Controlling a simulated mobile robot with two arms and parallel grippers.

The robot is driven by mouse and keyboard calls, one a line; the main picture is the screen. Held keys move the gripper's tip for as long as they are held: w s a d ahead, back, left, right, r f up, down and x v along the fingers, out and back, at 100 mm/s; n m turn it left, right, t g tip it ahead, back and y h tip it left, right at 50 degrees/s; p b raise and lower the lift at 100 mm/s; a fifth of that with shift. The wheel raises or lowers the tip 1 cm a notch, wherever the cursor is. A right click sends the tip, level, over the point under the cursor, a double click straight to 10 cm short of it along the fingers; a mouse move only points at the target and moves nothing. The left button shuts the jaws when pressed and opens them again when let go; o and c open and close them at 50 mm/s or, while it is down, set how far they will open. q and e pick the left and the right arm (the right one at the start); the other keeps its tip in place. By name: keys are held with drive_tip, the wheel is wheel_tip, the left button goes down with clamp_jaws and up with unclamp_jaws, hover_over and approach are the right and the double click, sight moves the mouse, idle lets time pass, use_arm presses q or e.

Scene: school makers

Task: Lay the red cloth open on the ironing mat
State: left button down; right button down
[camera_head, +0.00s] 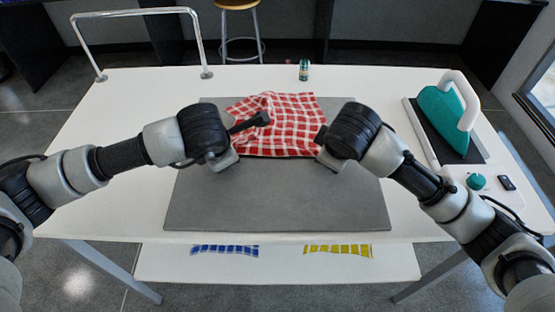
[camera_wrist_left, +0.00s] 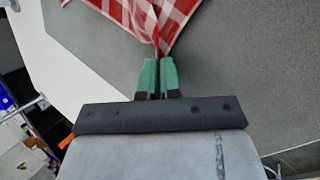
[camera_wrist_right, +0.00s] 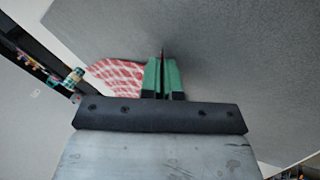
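The red cloth (camera_head: 280,122), red and white checked, lies on the grey ironing mat (camera_head: 280,212), over its back half. It is spread wide, with raised folds near its back left. My left gripper (camera_head: 232,160) is at the cloth's front left. In the left wrist view its green fingers (camera_wrist_left: 159,64) are shut on a gathered edge of the cloth (camera_wrist_left: 165,18). My right gripper (camera_head: 328,157) is at the front right. In the right wrist view its fingers (camera_wrist_right: 162,64) are closed on a thin edge, with the cloth (camera_wrist_right: 116,75) beside them; the grip is partly hidden.
A teal iron (camera_head: 446,118) stands on a dark rest at the right, with a small teal object (camera_head: 476,181) in front. A green can (camera_head: 304,70) stands at the back edge. A metal rail (camera_head: 140,12) rises at the back left. The mat's front half is bare.

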use_arm(q)
drive_tip(key=shift+w+a, duration=0.1)
drive_tip(key=shift+a, duration=0.05)
use_arm(e)
drive_tip(key=shift+w+d, duration=0.1)
drive_tip(key=shift+d, duration=0.05)
